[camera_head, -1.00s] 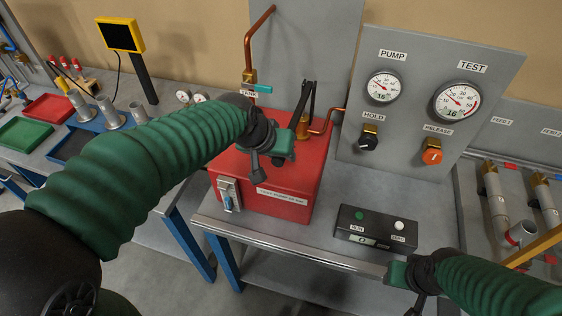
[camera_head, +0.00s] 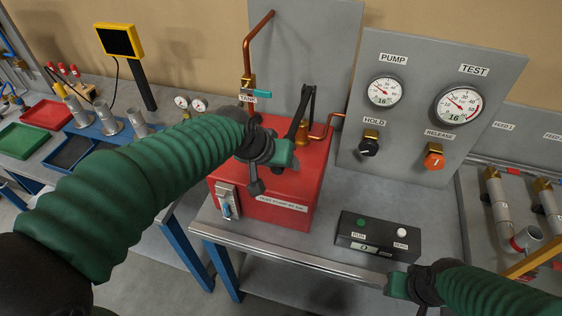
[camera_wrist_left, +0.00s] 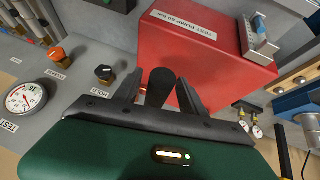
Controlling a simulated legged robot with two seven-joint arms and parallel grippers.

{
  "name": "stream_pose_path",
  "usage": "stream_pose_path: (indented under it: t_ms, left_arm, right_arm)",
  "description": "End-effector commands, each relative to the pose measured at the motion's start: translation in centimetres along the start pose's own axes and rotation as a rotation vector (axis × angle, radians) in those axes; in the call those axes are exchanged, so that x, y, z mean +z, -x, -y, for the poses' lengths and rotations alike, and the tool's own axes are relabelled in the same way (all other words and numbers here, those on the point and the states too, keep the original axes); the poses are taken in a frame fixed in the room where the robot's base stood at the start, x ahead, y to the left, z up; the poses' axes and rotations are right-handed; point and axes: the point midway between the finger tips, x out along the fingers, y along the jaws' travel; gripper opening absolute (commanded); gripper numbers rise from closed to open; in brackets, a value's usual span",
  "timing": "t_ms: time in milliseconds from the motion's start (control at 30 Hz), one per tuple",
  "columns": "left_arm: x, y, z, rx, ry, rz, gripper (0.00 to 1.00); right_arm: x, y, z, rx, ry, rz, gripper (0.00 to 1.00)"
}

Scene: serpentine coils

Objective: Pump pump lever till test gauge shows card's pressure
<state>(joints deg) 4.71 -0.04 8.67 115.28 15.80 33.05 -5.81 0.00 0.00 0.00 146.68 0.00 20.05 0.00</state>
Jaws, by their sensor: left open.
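The red test pump (camera_head: 290,195) stands on the bench with its black pump lever (camera_head: 307,104) rising behind my left gripper (camera_head: 290,155). In the left wrist view my left gripper (camera_wrist_left: 157,90) is open, with a dark rounded end, apparently the lever's handle (camera_wrist_left: 160,86), between its fingers. I cannot tell whether they touch it. The TEST gauge (camera_head: 458,104) and PUMP gauge (camera_head: 384,91) are on the grey panel, both needles pointing up-left. No pressure card can be made out. My right gripper (camera_head: 395,285) is by the bench's front edge; its jaws are unclear.
The HOLD knob (camera_head: 369,147) is black and the RELEASE knob (camera_head: 434,160) orange. A black box (camera_head: 378,236) with RUN and ZERO buttons lies in front of the panel. A brass tank valve (camera_head: 248,82) stands behind the pump. Pipes (camera_head: 497,205) are at the right.

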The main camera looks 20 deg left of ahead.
Motion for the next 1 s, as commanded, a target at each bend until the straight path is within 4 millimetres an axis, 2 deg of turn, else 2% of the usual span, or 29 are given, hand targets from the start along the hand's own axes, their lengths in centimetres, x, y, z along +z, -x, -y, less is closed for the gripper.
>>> stream_pose_path:
  t_ms: [133, 233, 500, 633, 733, 833, 1000]
  left_arm:
    - [-0.1, 0.8, 0.0, 0.0, 0.0, -0.005, 0.49]
    - [-0.2, 2.5, 0.0, -0.001, 0.0, -0.007, 0.49]
    - [-0.2, 10.4, 0.0, 0.0, 0.0, -0.007, 0.49]
    - [-0.2, 13.7, 0.1, 0.0, 0.0, -0.004, 0.49]
    - [0.0, 14.9, 0.1, 0.002, -0.003, -0.002, 0.49]
    - [0.0, 16.0, 0.1, 0.001, -0.001, 0.002, 0.49]
    - [-0.2, 16.6, 0.1, 0.0, 0.001, 0.003, 0.49]
  right_arm:
    - [0.0, -0.1, 0.0, 0.0, 0.0, 0.0, 0.36]
    - [0.1, -0.2, 0.0, 0.0, 0.0, 0.0, 0.36]
    - [0.1, -0.6, 0.0, 0.0, 0.0, 0.0, 0.36]
    - [0.1, -0.6, 0.0, 0.0, 0.0, 0.0, 0.36]
    - [0.5, -2.3, 0.0, 0.0, 0.0, 0.0, 0.36]
    - [0.6, -2.6, 0.0, 0.0, 0.0, 0.001, 0.36]
    - [0.6, -2.4, 0.0, 0.0, 0.0, 0.0, 0.36]
